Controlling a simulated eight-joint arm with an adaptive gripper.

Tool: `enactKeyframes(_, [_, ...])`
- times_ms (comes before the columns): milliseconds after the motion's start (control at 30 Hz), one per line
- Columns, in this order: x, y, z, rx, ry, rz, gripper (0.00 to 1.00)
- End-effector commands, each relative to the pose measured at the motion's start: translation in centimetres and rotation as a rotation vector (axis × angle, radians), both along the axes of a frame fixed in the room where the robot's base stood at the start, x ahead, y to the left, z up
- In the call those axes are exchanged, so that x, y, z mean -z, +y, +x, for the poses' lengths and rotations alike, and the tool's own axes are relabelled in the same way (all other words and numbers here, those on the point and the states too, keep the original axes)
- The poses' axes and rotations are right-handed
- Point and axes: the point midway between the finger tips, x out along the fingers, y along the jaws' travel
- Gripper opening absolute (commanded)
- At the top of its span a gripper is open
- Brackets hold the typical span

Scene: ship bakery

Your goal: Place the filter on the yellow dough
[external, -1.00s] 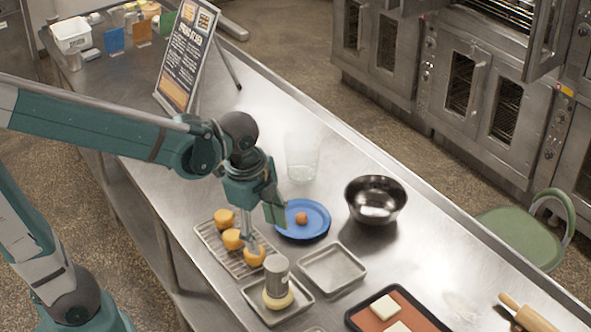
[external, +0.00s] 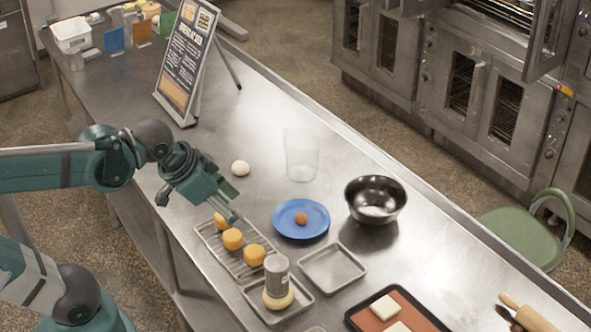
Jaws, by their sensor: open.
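A grey metal cylinder, which looks like the filter (external: 277,271), stands upright on a pale yellow dough piece (external: 278,298). The dough lies in a small metal tray (external: 303,313) at the front middle of the table. The cylinder hides the top of the dough. My gripper (external: 222,204) is open, to the upper left of the filter and apart from it. It is over the far end of the wire rack and partly covers one orange-yellow bun there. I see nothing held between its fingers.
A wire rack (external: 219,252) holds orange-yellow buns (external: 233,239). Nearby are a blue plate (external: 288,226) with a small brown ball, an empty tray (external: 333,268), a dark bowl (external: 376,199), a clear container (external: 301,155) and a white ball (external: 240,168). The table's middle back is clear.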

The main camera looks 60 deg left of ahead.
Motion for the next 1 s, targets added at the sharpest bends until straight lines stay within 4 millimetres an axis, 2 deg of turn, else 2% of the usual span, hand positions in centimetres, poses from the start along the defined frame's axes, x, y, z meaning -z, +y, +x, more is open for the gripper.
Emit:
enactKeyframes(267, [-0.7,0.6,-0.9,-0.131,-0.060,-0.078,0.52])
enactKeyframes(700, [-0.7,0.6,-1.0,-0.146,-0.067,-0.087,0.52])
enactKeyframes(867, [-0.1,0.6,-1.0,-0.145,-0.067,-0.086,0.52])
enactKeyframes(1000, [1.2,0.6,-1.0,-0.145,-0.067,-0.086,0.52])
